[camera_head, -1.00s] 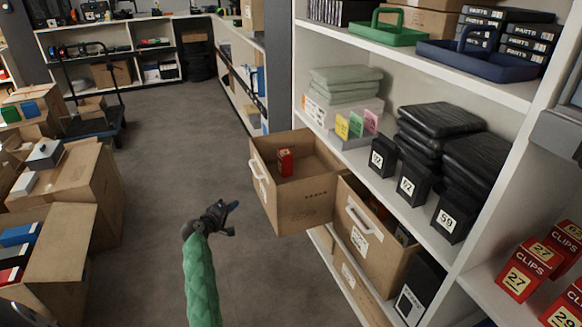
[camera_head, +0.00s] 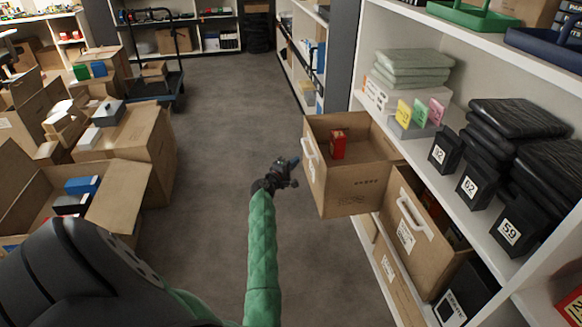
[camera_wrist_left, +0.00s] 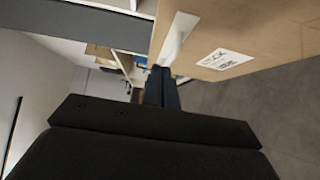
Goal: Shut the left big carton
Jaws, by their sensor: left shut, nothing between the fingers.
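The left big carton (camera_head: 345,190) is a brown, open-topped box pulled out of the shelf over the aisle. A white handle (camera_head: 309,150) is on its front face, and a small red box (camera_head: 338,144) stands inside. My left gripper (camera_head: 294,163) is shut and empty, just in front of the carton's front face near the handle. I cannot tell whether it touches. In the left wrist view its dark fingers (camera_wrist_left: 161,88) lie close to the handle (camera_wrist_left: 178,38) and the carton's labelled front (camera_wrist_left: 265,30). My right gripper is not in view.
A second handled carton (camera_head: 408,215) sits in the shelf (camera_head: 507,210) right beside it. Brown open cartons (camera_head: 150,150) with goods stand at left. A dark trolley (camera_head: 160,88) stands further back. The grey floor (camera_head: 225,120) between is clear.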

